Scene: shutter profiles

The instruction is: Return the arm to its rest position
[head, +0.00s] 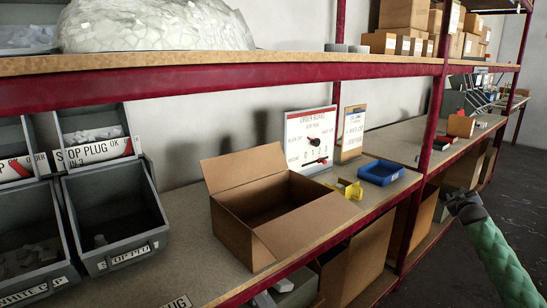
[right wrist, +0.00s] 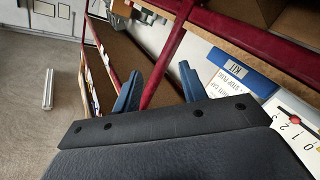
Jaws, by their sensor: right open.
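My right arm, in a green sleeve, comes in at the lower right of the head view. Its dark gripper (head: 462,200) is in front of the shelving, to the right of the open cardboard box and the blue tray. In the right wrist view the two blue fingers of my right gripper (right wrist: 160,82) stand apart with nothing held between them. My left gripper is in neither view.
An open cardboard box (head: 235,215) stands on the shelf beside a blue tray (head: 381,172) and a yellow object (head: 350,189). Grey bins (head: 118,235) are at left. Red uprights (head: 432,125) edge the shelving. A pale bar (right wrist: 48,88) lies on open floor.

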